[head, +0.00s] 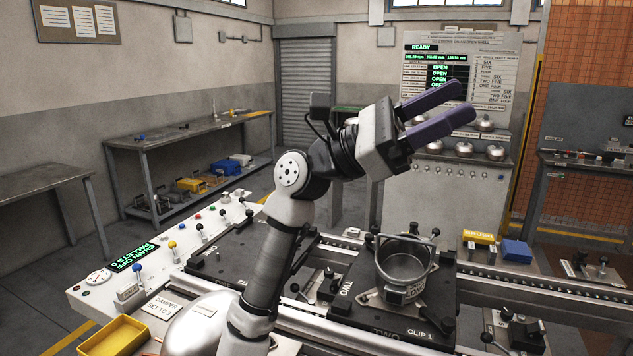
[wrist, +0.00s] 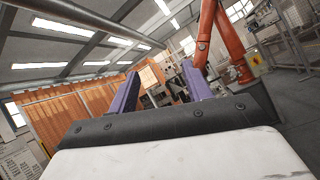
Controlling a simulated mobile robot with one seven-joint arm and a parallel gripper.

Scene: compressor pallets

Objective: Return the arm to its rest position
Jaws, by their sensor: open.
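My gripper (head: 437,108) is raised high in the head view, above the pallets and in front of the status board. Its two purple fingers point up and to the right. They stand apart with nothing between them. In the wrist view my gripper (wrist: 158,92) shows both fingers apart, with the ceiling, orange curtain and an orange robot arm beyond. My arm rises from the bottom of the head view, bends at the elbow and touches nothing that I can see.
A metal pot-like shell (head: 403,268) sits on the dark pallet marked TWO (head: 345,290). A control panel with knobs (head: 150,262), a yellow tray (head: 113,338) and a domed shell (head: 198,325) lie lower left. The status board (head: 455,75) reads READY. An orange robot arm (wrist: 205,35) stands beyond.

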